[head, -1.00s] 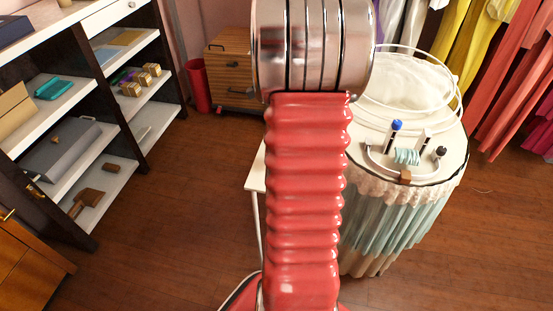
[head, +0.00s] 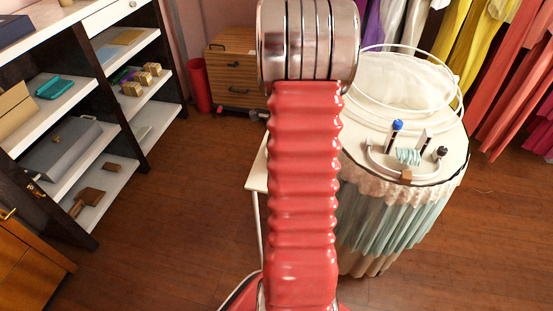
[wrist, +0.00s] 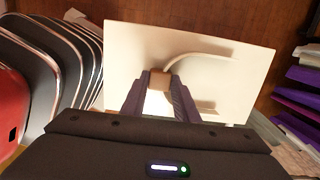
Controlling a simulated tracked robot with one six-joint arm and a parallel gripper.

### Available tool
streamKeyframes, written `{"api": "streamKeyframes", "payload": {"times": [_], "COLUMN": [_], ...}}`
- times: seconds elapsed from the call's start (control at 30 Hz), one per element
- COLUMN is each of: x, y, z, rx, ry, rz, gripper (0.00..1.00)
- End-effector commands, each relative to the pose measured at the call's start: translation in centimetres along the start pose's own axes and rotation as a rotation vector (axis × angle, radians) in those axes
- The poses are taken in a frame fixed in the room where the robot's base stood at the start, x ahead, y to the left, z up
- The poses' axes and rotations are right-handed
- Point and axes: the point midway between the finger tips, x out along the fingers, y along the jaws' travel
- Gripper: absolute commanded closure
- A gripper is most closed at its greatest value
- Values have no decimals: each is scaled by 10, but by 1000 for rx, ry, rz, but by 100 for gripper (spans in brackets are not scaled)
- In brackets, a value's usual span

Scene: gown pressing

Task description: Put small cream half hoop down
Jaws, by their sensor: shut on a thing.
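My gripper (wrist: 158,97) is shut on the brown block (wrist: 159,78) of the small cream half hoop. The hoop's cream arc (wrist: 200,56) curves from the block to the right in the wrist view. It is over a white tabletop (wrist: 125,45); I cannot tell whether it touches the top. In the head view an edge of a white table (head: 257,175) shows left of my red arm, which hides the hoop and most of the table.
A round skirted table (head: 440,178) at right bears another half hoop with a brown block (head: 406,174), a blue-topped item (head: 397,127) and large clear hoops. Shelves (head: 75,150) stand at left. In the wrist view, dark curved items (wrist: 65,65) lie left and purple things (wrist: 300,95) right.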

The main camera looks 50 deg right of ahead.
Motion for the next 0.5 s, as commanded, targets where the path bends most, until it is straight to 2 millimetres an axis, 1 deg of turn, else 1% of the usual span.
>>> {"api": "streamKeyframes", "payload": {"times": [0.33,0.37,0.5], "x": [2,2,2], "y": [0,0,0], "z": [0,0,0], "rx": [-1,-1,-1], "ry": [0,0,0], "rz": [-1,-1,-1], "gripper": [99,72,62]}}
